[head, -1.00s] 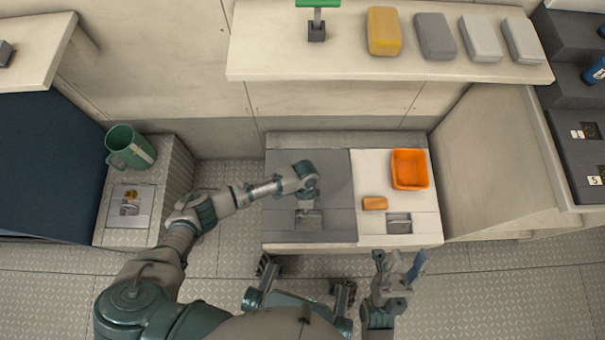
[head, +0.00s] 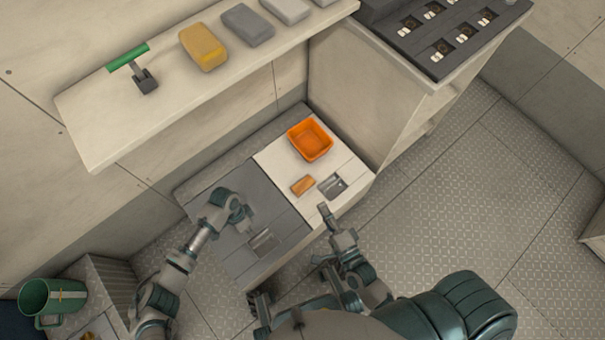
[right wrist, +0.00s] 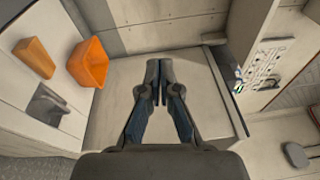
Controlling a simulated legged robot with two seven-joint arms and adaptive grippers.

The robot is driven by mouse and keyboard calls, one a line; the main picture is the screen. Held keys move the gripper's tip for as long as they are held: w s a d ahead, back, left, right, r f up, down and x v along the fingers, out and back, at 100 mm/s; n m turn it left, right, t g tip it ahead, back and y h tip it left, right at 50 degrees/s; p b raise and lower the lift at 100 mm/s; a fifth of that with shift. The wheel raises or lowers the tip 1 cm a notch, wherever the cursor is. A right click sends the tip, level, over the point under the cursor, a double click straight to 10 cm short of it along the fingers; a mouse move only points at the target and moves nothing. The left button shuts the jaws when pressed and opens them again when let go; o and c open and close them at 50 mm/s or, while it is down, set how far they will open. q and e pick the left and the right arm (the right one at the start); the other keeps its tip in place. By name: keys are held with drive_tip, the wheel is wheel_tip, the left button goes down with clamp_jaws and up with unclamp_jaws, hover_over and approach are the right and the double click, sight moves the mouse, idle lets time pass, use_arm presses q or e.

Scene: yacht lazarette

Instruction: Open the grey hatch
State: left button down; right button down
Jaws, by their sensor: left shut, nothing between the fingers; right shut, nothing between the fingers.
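The grey hatch (head: 285,222) is the left lid of a low locker and lies shut and flat. Its recessed handle (head: 264,243) is near the front edge. My left gripper (head: 243,219) is shut and empty over the grey hatch, just behind and left of the handle recess; I cannot tell whether it touches the lid. My right gripper (head: 325,212) is shut and empty by the front of the white lid next to it. In the right wrist view, the shut fingers (right wrist: 159,72) are apart from the objects on the white lid.
The white lid (head: 282,158) carries an orange bin (head: 311,140) and an orange block (head: 303,185), beside its own recess (head: 332,186). Floor at right is clear.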

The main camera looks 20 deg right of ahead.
drive_tip(key=s+a+f+m+g, duration=0.1)
drive_tip(key=s+f+m+g, duration=0.2)
drive_tip(key=f+m, duration=0.3)
drive_tip(key=s+f+m+g+y, duration=0.1)
drive_tip(key=s+f+m+g, duration=0.2)
drive_tip(key=f, duration=0.5)
drive_tip(key=s+a+f+m+g, duration=0.1)
drive_tip(key=s+f+m+g, duration=0.1)
drive_tip(key=s+f+m, duration=0.4)
drive_tip(key=w+a+f, duration=0.2)
drive_tip(key=w, duration=0.9)
drive_tip(key=shift+a+f+n, duration=0.2)
drive_tip(key=shift+f+n, duration=0.1)
drive_tip(key=shift+f, duration=0.1)
use_arm(q)
drive_tip(key=c, duration=1.9)
unclamp_jaws()
drive_tip(key=o, duration=0.7)
drive_tip(key=shift+c, duration=0.2)
